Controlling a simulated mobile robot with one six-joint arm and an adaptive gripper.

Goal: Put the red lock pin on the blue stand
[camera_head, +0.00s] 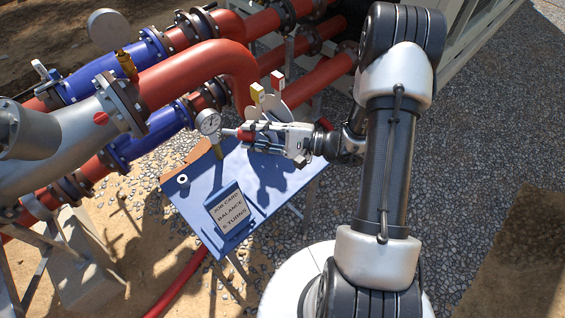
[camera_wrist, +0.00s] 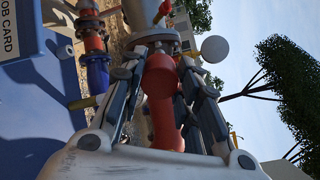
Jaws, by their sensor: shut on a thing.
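My gripper (camera_head: 246,134) reaches left over the blue stand (camera_head: 192,212) and is shut on the red lock pin (camera_head: 246,136). In the wrist view the red pin (camera_wrist: 162,98) lies between the two fingers of my gripper (camera_wrist: 158,62), with a rounded red end and a narrower middle. The pin is held above the stand's top; the exact gap cannot be told. The blue stand (camera_wrist: 38,120) fills the left of the wrist view. The fingers hide part of the pin.
A job card (camera_head: 230,212) stands at the stand's front. A small white ring (camera_head: 182,180) lies near its left edge. A round gauge (camera_head: 208,122) is close by the fingertips. Red pipes (camera_head: 190,64) and blue pipe sections run behind. Bare blue surface shows around the card.

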